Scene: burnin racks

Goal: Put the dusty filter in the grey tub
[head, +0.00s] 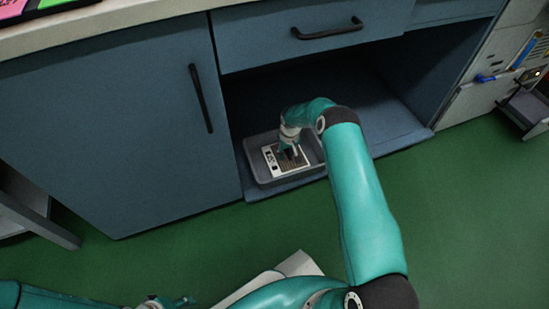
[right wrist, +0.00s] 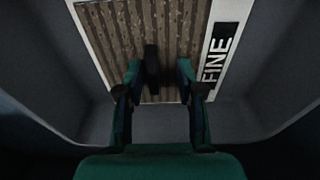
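The dusty filter (head: 271,163) has a white frame and brown pleats and lies inside the grey tub (head: 252,158). In the right wrist view the filter (right wrist: 112,38) shows the word FINE on its frame and a black upright tab (right wrist: 152,68) on its pleats. My right gripper (head: 290,152) reaches down into the tub over the filter. In the right wrist view its fingers (right wrist: 159,75) stand on either side of the tab with gaps, open. My left gripper (head: 178,301) is at the bottom edge of the head view, partly cut off; its opening is unclear.
The tub stands in the open lower bay of a blue cabinet, on its floor board (head: 403,130). A closed door (head: 110,120) is left of the bay and a drawer (head: 310,35) above it. The green floor (head: 180,240) in front is mostly clear.

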